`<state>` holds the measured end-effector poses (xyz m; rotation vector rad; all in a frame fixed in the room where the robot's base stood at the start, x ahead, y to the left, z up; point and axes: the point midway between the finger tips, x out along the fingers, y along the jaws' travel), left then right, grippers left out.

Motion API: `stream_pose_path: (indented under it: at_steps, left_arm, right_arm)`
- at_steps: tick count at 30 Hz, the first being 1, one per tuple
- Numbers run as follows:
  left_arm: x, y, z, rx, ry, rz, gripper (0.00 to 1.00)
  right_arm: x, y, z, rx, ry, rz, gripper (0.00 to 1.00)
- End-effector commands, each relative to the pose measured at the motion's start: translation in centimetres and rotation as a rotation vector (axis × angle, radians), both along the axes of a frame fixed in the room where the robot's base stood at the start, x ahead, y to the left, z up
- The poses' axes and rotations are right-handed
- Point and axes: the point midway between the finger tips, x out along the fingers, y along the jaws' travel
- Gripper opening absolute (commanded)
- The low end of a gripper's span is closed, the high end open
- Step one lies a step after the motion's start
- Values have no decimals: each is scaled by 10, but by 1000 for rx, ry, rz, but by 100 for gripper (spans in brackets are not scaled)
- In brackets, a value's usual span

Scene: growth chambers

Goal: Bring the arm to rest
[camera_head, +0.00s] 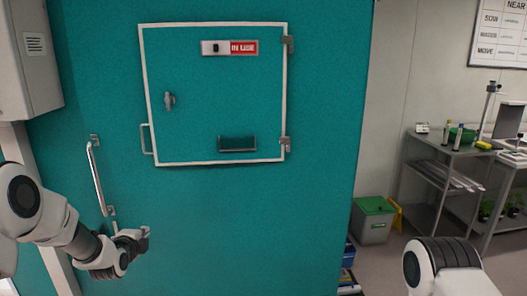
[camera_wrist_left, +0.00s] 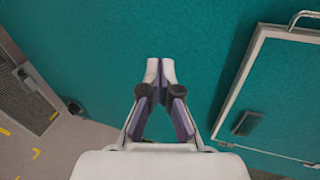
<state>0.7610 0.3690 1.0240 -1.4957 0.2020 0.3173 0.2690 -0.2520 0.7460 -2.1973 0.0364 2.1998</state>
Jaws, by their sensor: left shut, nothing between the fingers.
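My left arm comes in from the left in the head view. Its gripper (camera_head: 143,233) is in front of the lower part of a teal chamber front, to the right of a long vertical handle. In the left wrist view the two fingertips of the left gripper (camera_wrist_left: 160,70) meet, with nothing between them.
A white-framed hatch (camera_head: 215,110) with a red "IN USE" sign (camera_head: 243,48) is closed on the teal front. The vertical handle (camera_head: 97,180) is near my left arm. A grey bin with green lid (camera_head: 373,222) and a metal bench (camera_head: 440,148) stand at right.

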Motion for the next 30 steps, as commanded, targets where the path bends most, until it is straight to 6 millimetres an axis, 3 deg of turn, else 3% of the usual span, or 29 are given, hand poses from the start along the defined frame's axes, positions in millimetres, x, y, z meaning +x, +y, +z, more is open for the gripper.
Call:
stream_pose_path:
  at_steps: [1, 5, 6, 8, 9, 11, 13, 15, 18, 21, 25, 30]
  left_arm:
    - [-19, -15, -43, -9, 85, -16, 0]
    - [-84, -47, -140, -94, 294, -14, 0]
    - [-108, -56, -166, -133, 361, -2, 0]
    - [-148, -69, -202, -197, 463, 29, 0]
    - [-177, -77, -224, -246, 532, 61, 0]
    - [-223, -88, -252, -322, 634, 123, 0]
    - [-282, -99, -278, -416, 755, 225, 0]
    - [-343, -108, -294, -515, 869, 363, 0]
    - [-433, -116, -297, -676, 1001, 667, 0]
    - [-485, -116, -282, -855, 1001, 1032, 0]
    - [-493, -115, -279, -1012, 908, 1299, 0]
    - [-493, -115, -279, -1064, 870, 1373, 0]
  right_arm:
    - [0, 0, 0, 0, 0, 0, 0]
    - [0, 0, 0, 0, 0, 0, 0]
    - [0, 0, 0, 0, 0, 0, 0]
    - [0, 0, 0, 0, 0, 0, 0]
    - [0, 0, 0, 0, 0, 0, 0]
    - [0, 0, 0, 0, 0, 0, 0]
    - [0, 0, 0, 0, 0, 0, 0]
    - [0, 0, 0, 0, 0, 0, 0]
    - [0, 0, 0, 0, 0, 0, 0]
    - [0, 0, 0, 0, 0, 0, 0]
    - [0, 0, 0, 0, 0, 0, 0]
    - [0, 0, 0, 0, 0, 0, 0]
